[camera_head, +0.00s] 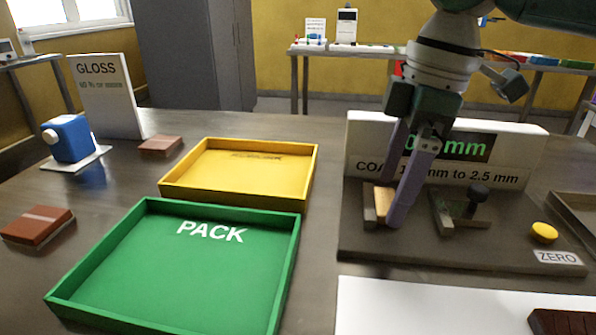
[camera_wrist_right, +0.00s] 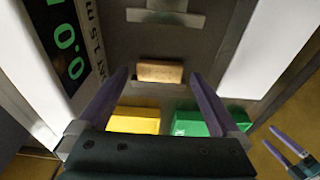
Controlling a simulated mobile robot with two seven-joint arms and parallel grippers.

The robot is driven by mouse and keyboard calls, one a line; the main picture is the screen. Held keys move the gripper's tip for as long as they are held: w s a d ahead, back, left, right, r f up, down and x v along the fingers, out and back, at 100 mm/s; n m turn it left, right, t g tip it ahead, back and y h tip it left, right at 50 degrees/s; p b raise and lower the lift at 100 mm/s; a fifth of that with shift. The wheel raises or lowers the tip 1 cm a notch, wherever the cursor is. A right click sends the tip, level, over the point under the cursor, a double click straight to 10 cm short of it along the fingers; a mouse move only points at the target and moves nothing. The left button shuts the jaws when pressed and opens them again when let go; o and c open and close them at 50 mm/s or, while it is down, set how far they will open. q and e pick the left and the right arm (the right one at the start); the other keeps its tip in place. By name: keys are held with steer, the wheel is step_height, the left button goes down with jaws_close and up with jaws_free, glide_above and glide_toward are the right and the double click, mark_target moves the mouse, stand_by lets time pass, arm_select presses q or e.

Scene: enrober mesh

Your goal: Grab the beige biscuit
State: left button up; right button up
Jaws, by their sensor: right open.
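The beige biscuit (camera_head: 381,203) stands in a holder on the left part of the dark gauge base. In the right wrist view the biscuit (camera_wrist_right: 160,71) lies between the fingertips, with a gap on each side. My right gripper (camera_head: 392,206) is open, its purple fingers pointing down around the biscuit and partly hiding it in the head view. My left gripper (camera_wrist_right: 284,145) shows only at the lower right of the right wrist view, with its fingers apart and empty.
The gauge base (camera_head: 440,248) carries a display panel (camera_head: 480,150) behind, a small clamp (camera_head: 445,212) and a yellow button (camera_head: 544,232). A green PACK tray (camera_head: 75,285) and a yellow tray (camera_head: 310,165) stand left. Brown blocks (camera_head: 38,224) lie farther left.

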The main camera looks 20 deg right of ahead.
steer(key=shift+a+f, duration=0.1)
steer(key=shift+f, duration=0.55)
steer(key=c, duration=0.9)
steer(key=shift+w+r, duration=0.1)
